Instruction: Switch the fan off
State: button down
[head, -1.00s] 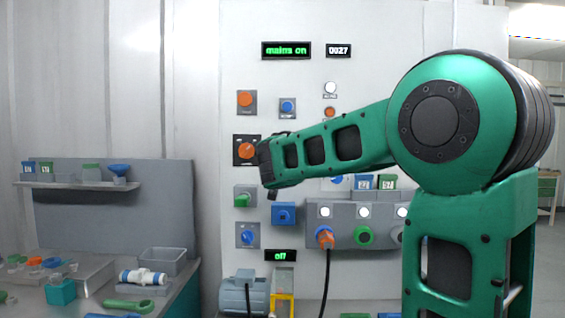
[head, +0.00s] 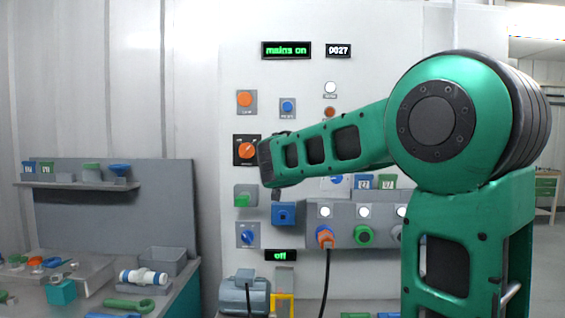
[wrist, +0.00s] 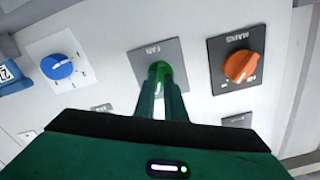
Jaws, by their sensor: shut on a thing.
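The fan switch is a green knob (wrist: 159,72) on a grey plate (wrist: 173,55) marked FAN in the wrist view. My gripper (wrist: 161,80) is shut on this knob, with one finger on each side of it. The fingers hide part of the knob. In the head view the green knob (head: 242,200) is on the left column of the white panel, below the orange mains knob (head: 246,149). My fingers are not clear in that view. A small display (head: 281,255) low on the panel reads "off" in green.
In the wrist view the orange mains knob (wrist: 241,66) is close on the right and a blue knob (wrist: 57,67) is on the left. A blue socket-like block (head: 284,214) juts out near the green knob. A cluttered bench (head: 185,285) stands at the left.

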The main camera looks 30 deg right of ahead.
jog(key=n, duration=1.1)
jog(key=shift+w+a+r, duration=0.2)
jog(key=shift+w+a, duration=0.05)
jog(key=shift+a, duration=0.15)
dwell(0.3)
jog(key=c, duration=1.8)
grip_release()
jog(key=shift+w+a, duration=0.1)
jog(key=shift+f, duration=0.1)
jog(key=shift+d, duration=0.2)
jog(key=shift+s, duration=0.2)
jog(key=v, duration=1)
jog(key=shift+s+a+f, duration=0.1)
jog(key=shift+s+a, duration=0.1)
jog(key=shift+a, duration=0.15)
